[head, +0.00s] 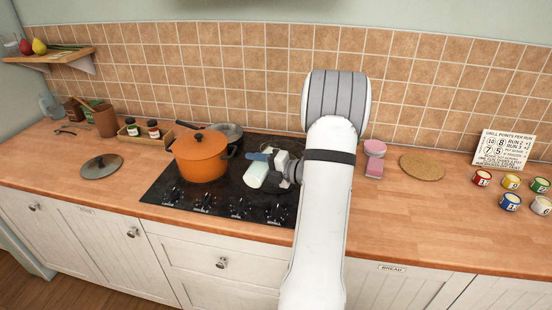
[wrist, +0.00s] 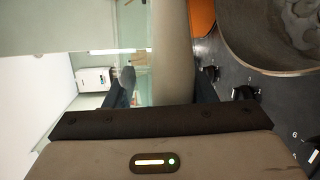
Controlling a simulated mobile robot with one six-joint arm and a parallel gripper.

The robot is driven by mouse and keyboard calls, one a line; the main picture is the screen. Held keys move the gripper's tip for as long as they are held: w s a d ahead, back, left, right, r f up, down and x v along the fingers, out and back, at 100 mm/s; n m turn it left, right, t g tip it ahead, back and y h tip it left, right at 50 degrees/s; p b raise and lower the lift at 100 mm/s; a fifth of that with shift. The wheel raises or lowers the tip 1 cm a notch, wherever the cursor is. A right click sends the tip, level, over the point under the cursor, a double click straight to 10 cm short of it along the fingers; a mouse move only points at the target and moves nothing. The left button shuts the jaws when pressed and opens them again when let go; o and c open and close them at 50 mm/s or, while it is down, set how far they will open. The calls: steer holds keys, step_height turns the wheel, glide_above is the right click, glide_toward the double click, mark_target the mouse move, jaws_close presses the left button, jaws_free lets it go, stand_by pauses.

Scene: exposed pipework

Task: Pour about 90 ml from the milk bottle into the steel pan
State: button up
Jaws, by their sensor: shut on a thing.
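My gripper (head: 270,160) is shut on the milk bottle (head: 255,175), a pale bottle that is tilted over the hob. In the wrist view the bottle (wrist: 172,50) stands between the two dark fingers of my gripper (wrist: 165,88). A grey metal pan (wrist: 268,65) is at the right of the wrist view, with its rim cut by the frame edge; I take it for the steel pan. In the head view my gripper and arm hide much of this area. Whether any milk is flowing cannot be seen.
An orange pot (head: 200,158) stands left of the bottle, with a grey pan (head: 228,131) behind it. A loose lid (head: 101,167), a spice tray (head: 146,136), a pink item (head: 374,166), a cork mat (head: 422,166) and several tins lie around.

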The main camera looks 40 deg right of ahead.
steer(key=shift+m+p, duration=0.4)
steer(key=shift+p, duration=0.6)
steer(key=shift+r+p, duration=0.2)
steer(key=shift+p, duration=0.4)
stand_by(0.3)
